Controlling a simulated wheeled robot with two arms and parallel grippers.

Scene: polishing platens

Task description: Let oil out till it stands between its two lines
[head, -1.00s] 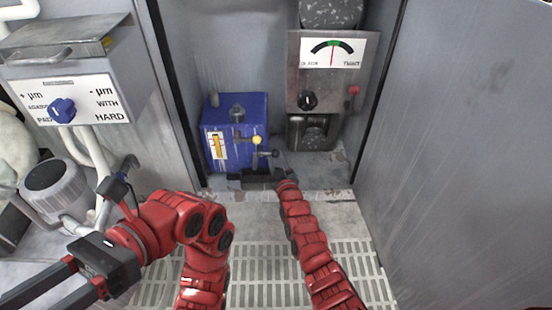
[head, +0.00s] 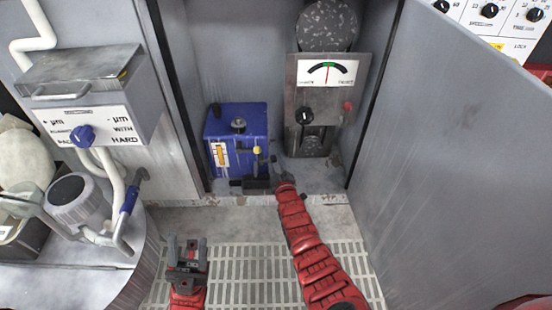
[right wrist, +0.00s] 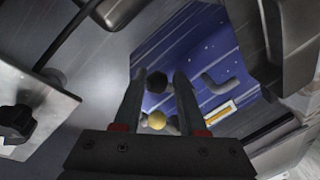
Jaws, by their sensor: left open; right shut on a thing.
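The blue oil tank (head: 250,120) stands on the cabinet floor. Its front sight gauge (head: 219,154) shows an amber column; its lines are too small to read. It also shows in the right wrist view (right wrist: 185,60), with the gauge (right wrist: 221,113). A yellow knob (head: 257,150) and a black knob (head: 272,158) stick out at its front right. My right gripper (head: 258,184) is low before the tank. In the right wrist view the black knob (right wrist: 157,82) lies between its fingertips, the yellow knob (right wrist: 156,120) between its fingers. My left gripper (head: 187,246) is open and empty over the grating.
A dial unit (head: 328,72) with a black knob stands right of the tank. The cabinet door (head: 455,165) stands open at right. A panel with a blue knob (head: 82,136) and a blue-handled tool (head: 131,197) are at left. The floor grating (head: 240,270) is clear around my left gripper.

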